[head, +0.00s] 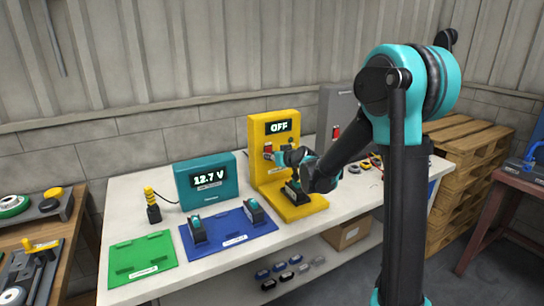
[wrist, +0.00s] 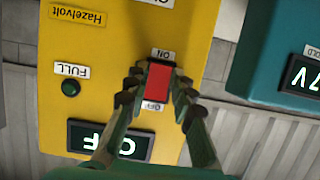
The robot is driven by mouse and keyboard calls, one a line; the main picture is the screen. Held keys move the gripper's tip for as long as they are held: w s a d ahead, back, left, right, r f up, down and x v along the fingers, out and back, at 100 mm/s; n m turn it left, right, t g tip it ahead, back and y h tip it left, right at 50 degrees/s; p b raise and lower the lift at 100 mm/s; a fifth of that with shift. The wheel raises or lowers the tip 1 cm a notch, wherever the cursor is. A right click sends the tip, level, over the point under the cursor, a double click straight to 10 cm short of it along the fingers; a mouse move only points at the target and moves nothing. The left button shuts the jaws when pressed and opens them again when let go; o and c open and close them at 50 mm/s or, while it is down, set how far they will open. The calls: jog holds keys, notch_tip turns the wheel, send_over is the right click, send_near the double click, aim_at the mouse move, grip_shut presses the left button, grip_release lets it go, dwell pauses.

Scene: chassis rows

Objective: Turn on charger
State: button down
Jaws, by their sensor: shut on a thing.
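The yellow charger (head: 258,178) stands on the white workbench, and its display (head: 281,127) reads OFF. In the wrist view its face appears upside down, with the display (wrist: 105,138) at the bottom. The red switch (wrist: 158,83) sits between an ON label at its top and an OFF label at its bottom in that picture. My gripper (wrist: 155,92) has its fingers on both sides of the red switch and is shut on it. The FULL lamp (wrist: 70,88) is dark green. In the head view, my gripper (head: 274,156) partly covers the charger's front.
A teal meter (head: 205,183) reading 12.7 V stands left of the charger. A blue mat (head: 228,227) with two small packs and a green mat (head: 141,256) lie in front. A dark pack (head: 296,194) is on the charger's base. A grey cabinet (head: 340,105) stands to the right.

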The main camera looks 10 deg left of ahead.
jog(key=shift+a+f+t+y, duration=0.1)
jog(key=shift+f+t+y, duration=0.15)
jog(key=shift+t+y, duration=0.4)
jog(key=shift+t, duration=0.25)
jog(key=c, duration=1.3)
grip_release()
jog(key=v, duration=1.2)
